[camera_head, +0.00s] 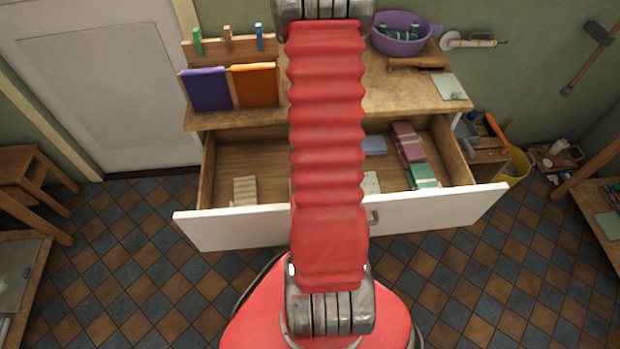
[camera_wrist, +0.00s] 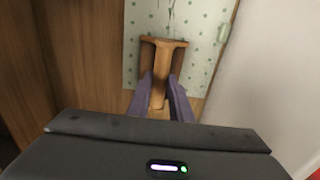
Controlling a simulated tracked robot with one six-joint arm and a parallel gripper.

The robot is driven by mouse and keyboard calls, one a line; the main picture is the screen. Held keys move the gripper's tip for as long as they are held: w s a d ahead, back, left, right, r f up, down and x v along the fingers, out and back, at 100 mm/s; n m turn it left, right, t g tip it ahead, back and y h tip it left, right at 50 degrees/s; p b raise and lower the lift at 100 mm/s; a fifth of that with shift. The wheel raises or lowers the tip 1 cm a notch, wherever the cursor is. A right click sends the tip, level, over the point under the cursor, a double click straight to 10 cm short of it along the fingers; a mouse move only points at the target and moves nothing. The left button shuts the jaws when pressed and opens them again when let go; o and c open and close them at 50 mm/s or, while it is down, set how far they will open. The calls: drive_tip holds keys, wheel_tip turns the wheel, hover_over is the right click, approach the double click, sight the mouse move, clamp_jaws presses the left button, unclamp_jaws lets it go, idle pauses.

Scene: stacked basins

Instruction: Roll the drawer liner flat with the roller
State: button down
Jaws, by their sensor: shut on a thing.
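In the wrist view my gripper (camera_wrist: 160,80) is shut on the handle of a wooden roller (camera_wrist: 161,60), one purple-grey finger on each side. The roller's wide end points up the picture and lies over the pale green drawer liner (camera_wrist: 142,22), which has dark dots. I cannot tell whether the roller presses on the liner. The liner lies in the open wooden drawer (camera_head: 255,163), beside its white front. A bit of the liner shows right of my arm in the head view (camera_head: 371,183). My arm hides my gripper and the roller there.
The drawer also holds a striped cloth (camera_head: 244,190) at left, and a blue-grey item (camera_head: 374,145), pink cloths (camera_head: 408,143) and a green cloth (camera_head: 423,175) at right. The white drawer front (camera_head: 440,212) stands close to my gripper. A purple basin (camera_head: 401,42) sits on the worktop.

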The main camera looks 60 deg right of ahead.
drive_tip(key=shift+f, duration=0.2)
drive_tip(key=shift+s+d, duration=0.1)
drive_tip(key=shift+s+d+r, duration=0.1)
drive_tip(key=shift+s+d, duration=0.6)
drive_tip(key=shift+s, duration=0.1)
drive_tip(key=shift+s+d, duration=0.75)
drive_tip(key=shift+s, duration=0.2)
drive_tip(key=shift+s+d, duration=0.8)
drive_tip(key=shift+s, duration=0.1)
drive_tip(key=shift+d, duration=0.1)
